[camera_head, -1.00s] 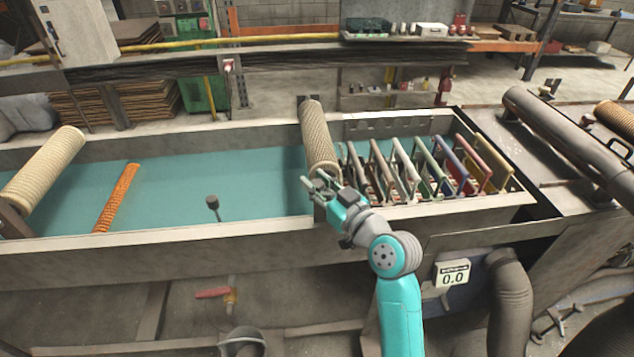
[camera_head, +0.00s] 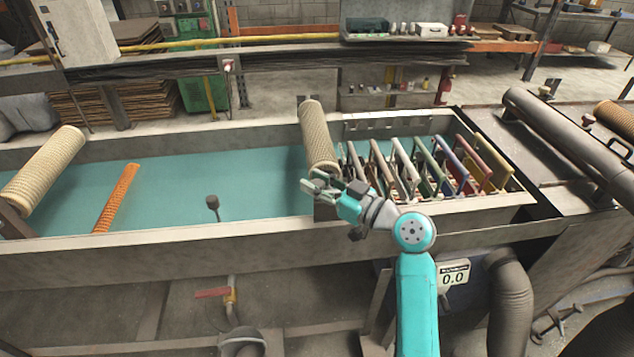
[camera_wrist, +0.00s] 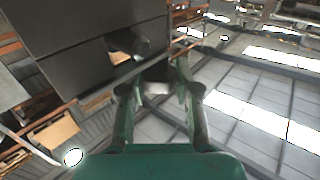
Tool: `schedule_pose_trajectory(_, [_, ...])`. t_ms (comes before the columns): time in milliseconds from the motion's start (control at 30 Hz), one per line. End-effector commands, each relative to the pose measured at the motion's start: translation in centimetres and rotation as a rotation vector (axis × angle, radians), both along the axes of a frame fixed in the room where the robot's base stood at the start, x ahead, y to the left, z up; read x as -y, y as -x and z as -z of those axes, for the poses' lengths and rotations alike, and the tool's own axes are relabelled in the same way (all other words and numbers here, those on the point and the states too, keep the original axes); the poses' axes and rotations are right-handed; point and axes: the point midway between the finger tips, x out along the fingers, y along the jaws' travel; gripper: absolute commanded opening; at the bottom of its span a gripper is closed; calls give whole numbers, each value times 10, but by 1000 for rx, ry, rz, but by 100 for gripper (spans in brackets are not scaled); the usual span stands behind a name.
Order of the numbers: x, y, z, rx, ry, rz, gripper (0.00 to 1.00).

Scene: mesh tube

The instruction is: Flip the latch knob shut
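The knob (camera_head: 212,203) has a dark head on a thin stem. It stands upright at the front wall of the long tank in the head view. That it is the latch knob is my reading of its shape. My gripper (camera_head: 311,186) is well to the right of it, above the tank's front side, with its fingers pointing left. The fingers are apart and nothing is between them. The gripper is also in the wrist view (camera_wrist: 155,80), open. A rounded dark part on a grey block (camera_wrist: 130,42) lies beyond the fingertips there; I cannot tell what it is.
A beige mesh roller (camera_head: 318,135) stands just behind my gripper. Several coloured frames fill the tank's right end. An orange mesh tube (camera_head: 117,197) lies in the tank to the left. The teal tank floor (camera_head: 240,175) is clear between the knob and my gripper.

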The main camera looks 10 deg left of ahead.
Motion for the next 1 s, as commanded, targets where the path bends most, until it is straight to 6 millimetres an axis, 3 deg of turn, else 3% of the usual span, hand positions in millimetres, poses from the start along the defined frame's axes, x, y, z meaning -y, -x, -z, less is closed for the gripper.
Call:
schedule_pose_trajectory(33, [0, 0, 0, -1, 0, 0, 46])
schedule_pose_trajectory(100, [0, 0, 0, -1, 0, 0, 57])
schedule_pose_trajectory(467, [4, 2, 0, 0, 0, 2, 57])
schedule_pose_trajectory(1000, [86, 45, 1, -1, 0, 4, 57])
